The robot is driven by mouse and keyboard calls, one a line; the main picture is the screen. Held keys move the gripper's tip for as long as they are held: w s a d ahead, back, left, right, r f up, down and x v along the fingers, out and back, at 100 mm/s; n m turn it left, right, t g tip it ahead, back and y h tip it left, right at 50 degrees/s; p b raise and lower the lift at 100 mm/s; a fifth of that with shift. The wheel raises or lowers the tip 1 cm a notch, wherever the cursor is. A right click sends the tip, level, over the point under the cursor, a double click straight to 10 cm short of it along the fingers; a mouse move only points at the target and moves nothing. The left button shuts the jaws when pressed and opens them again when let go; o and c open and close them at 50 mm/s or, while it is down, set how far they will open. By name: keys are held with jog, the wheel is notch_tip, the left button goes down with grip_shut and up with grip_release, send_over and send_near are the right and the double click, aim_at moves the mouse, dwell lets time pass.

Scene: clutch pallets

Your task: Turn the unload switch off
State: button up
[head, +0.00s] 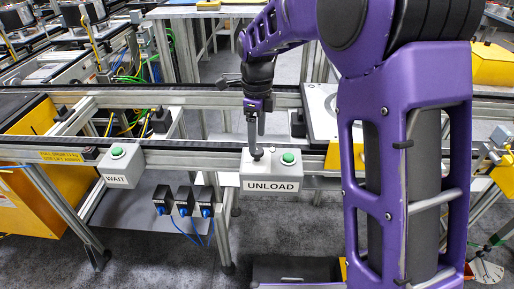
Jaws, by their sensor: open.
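The unload switch box (271,184) is light grey, with an "UNLOAD" label on its front, and is mounted on the near rail of the conveyor. A green button (288,157) sits on the right of its top face. My gripper (257,152) points down over the left part of the box's top, just left of the green button. Its fingertips are at or very near a dark round part there, which they partly hide. I cannot tell whether they touch it. Nothing is visible held in the gripper.
A similar grey box labelled "WAIT" (117,165) with a green button stands to the left on the rail. Dark devices with blue connectors (184,200) hang below. My purple arm hides much of the right side. Conveyor rails (200,143) run across the view.

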aim_at(257, 155)
jog(key=shift+f, duration=2)
grip_shut()
